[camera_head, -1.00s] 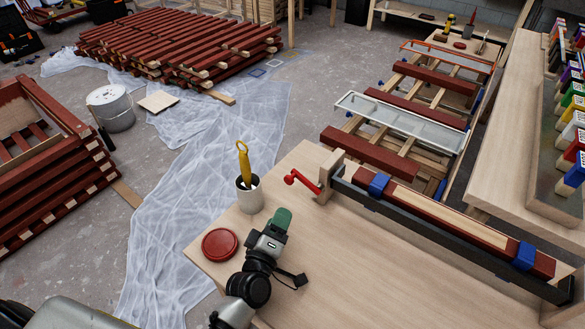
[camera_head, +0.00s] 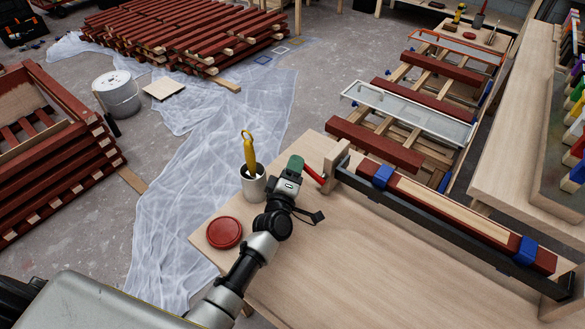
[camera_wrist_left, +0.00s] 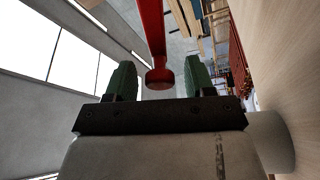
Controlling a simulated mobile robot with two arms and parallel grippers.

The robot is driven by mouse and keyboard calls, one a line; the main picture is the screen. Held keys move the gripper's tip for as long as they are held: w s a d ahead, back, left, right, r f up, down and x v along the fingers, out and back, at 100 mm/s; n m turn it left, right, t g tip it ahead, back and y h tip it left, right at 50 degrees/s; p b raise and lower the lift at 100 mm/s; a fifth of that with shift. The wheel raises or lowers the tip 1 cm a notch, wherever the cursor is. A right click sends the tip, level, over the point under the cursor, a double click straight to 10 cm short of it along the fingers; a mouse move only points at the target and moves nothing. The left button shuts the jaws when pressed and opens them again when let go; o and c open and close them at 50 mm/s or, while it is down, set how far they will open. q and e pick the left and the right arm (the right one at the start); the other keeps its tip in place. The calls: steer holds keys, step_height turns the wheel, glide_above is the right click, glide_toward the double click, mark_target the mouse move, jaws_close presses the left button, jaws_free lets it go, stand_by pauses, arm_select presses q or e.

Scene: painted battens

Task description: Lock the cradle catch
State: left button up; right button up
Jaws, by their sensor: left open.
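The cradle is a dark rail (camera_head: 430,222) along the right of the bench, holding a red and bare-wood batten (camera_head: 450,212) with two blue clamps (camera_head: 383,176). In the left wrist view, the lever's round red knob (camera_wrist_left: 160,78) sits between the green fingertips, with a gap on each side. My right gripper is not in view.
A white cup (camera_head: 254,184) with a yellow-handled tool (camera_head: 249,150) stands just left of my gripper. A red round lid (camera_head: 224,232) lies near the bench's left edge. The bench top (camera_head: 350,270) in front of the cradle is clear.

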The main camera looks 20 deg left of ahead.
arm_select(q)
steer(key=shift+c, duration=0.5)
jaws_close()
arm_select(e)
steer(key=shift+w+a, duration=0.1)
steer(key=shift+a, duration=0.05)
